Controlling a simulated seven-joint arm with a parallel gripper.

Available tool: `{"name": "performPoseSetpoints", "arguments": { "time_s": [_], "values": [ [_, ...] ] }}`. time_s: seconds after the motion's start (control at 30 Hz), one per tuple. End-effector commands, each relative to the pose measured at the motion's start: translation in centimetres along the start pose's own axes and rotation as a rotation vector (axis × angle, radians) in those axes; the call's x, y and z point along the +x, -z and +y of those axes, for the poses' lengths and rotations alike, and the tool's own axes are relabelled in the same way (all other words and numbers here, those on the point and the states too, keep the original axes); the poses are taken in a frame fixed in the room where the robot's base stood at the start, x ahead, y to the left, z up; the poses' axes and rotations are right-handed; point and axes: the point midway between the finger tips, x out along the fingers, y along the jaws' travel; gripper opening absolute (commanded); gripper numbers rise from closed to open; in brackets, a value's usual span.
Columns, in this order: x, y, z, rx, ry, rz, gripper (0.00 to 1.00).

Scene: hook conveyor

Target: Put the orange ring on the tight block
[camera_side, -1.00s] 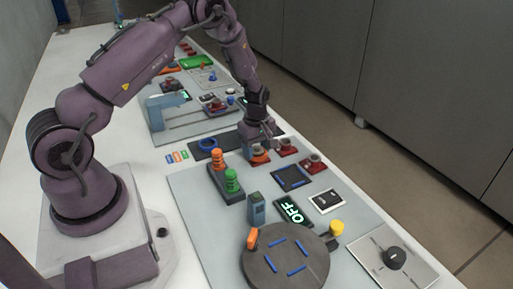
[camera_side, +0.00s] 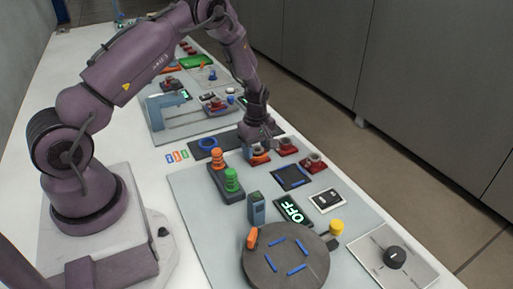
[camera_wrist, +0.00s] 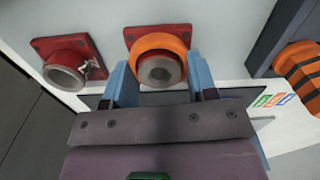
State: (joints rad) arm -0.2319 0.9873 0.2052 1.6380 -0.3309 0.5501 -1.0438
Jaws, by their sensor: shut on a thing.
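The orange ring (camera_wrist: 143,48) sits around the grey round post (camera_wrist: 161,70) of a red square block (camera_wrist: 181,33) in the wrist view. The ring also shows low on its block in the side view (camera_side: 260,158). My gripper (camera_wrist: 160,75) has its two blue fingers on either side of the ring and is shut on it; in the side view my gripper (camera_side: 258,146) is just above this block. Whether the ring is fully seated cannot be told. I cannot tell which red block is the tight one.
Two more red blocks with grey posts, one nearer (camera_side: 313,162) and one farther (camera_side: 287,146), stand close by. A dark holder (camera_side: 226,190) carries orange and green stacked rings. A blue ring (camera_side: 208,144) lies on a dark pad. A round turntable (camera_side: 262,268) is in front.

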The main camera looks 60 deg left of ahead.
Motion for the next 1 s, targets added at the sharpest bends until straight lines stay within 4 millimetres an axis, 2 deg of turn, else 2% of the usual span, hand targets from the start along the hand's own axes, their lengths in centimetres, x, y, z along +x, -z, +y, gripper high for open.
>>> {"name": "performPoseSetpoints", "arguments": {
  "time_s": [0.17, 0.2, 0.3, 0.5, 0.6, 0.83, 1.0],
  "values": [
    [0.0, 0.0, 0.0, 0.000, 0.000, 0.000, 0.30],
    [0.0, 0.0, 0.0, 0.000, 0.000, 0.000, 0.59],
    [0.0, 0.0, 0.0, 0.000, 0.000, 0.000, 0.82],
    [0.0, 0.0, 0.0, 0.000, 0.000, 0.000, 0.82],
    [0.0, 0.0, 0.0, 0.000, 0.000, 0.000, 1.00],
    [-0.1, 0.0, 0.0, 0.000, 0.000, 0.000, 1.00],
    [-1.2, 0.0, 0.0, 0.000, -0.001, 0.001, 1.00]
  ]
}}
